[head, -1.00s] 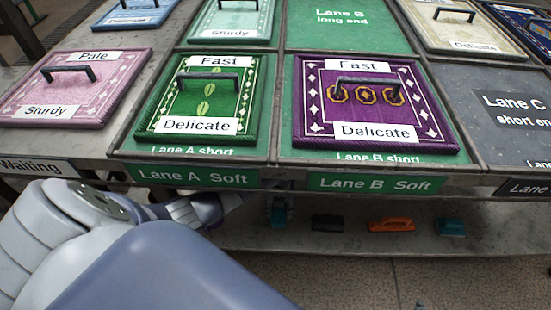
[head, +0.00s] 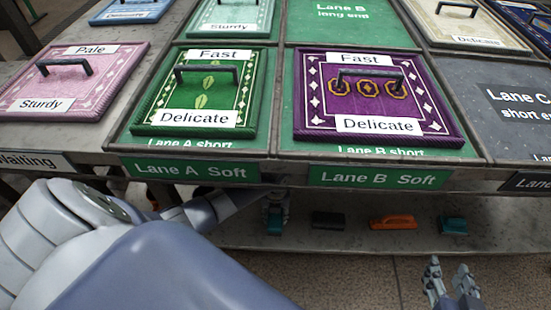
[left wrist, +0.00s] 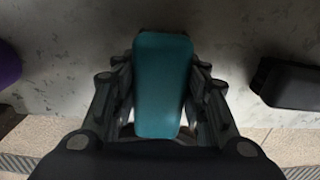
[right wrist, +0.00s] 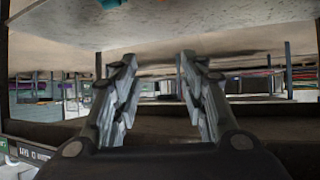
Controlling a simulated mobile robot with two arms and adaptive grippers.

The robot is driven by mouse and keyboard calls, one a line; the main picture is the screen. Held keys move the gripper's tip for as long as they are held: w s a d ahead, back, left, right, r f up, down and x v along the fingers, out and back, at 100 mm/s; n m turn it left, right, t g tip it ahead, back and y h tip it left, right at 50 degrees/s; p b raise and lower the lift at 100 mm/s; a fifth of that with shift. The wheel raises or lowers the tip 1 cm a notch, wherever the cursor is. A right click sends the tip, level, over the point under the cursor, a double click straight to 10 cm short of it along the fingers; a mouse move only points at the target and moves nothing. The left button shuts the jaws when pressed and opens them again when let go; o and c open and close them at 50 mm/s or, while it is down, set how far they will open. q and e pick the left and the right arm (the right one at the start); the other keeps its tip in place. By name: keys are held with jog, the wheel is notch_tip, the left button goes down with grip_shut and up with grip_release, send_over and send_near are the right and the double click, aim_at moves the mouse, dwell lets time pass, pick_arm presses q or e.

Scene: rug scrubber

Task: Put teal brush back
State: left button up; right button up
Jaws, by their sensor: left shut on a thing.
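The teal brush (left wrist: 162,85) is between the fingers of my left gripper (head: 275,208), which is shut on it. In the head view the teal brush (head: 274,224) shows just below the fingers, over the low shelf, left of the black brush (head: 328,220). I cannot tell whether it touches the shelf. A second teal item (head: 453,226) lies at the right end of the row. My right gripper (head: 452,278) is open and empty, in front of the shelf at the lower right. Its parted fingers show in the right wrist view (right wrist: 157,65).
An orange brush (head: 393,222) lies right of the black one on the low shelf (head: 360,240). The table edge with its Lane signs (head: 375,178) overhangs the shelf. In the left wrist view a purple item (left wrist: 8,65) is at left and the black brush (left wrist: 290,82) at right.

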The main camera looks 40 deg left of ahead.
pick_arm(q)
jog(key=shift+f+b, duration=0.45)
jog(key=shift+f, duration=0.1)
pick_arm(e)
jog(key=w+a+r+t+y, duration=0.1)
jog(key=w+r+t, duration=0.2)
jog(key=r, duration=0.2)
jog(key=shift+a+r, duration=0.35)
pick_arm(q)
jog(key=shift+f, duration=0.1)
pick_arm(e)
jog(key=shift+w+r+t, duration=0.1)
jog(key=shift+w+t, duration=0.05)
jog(key=shift+t, duration=0.15)
pick_arm(q)
jog(key=shift+f, duration=0.1)
jog(key=o, duration=1.2)
pick_arm(e)
jog(key=shift+r, duration=0.25)
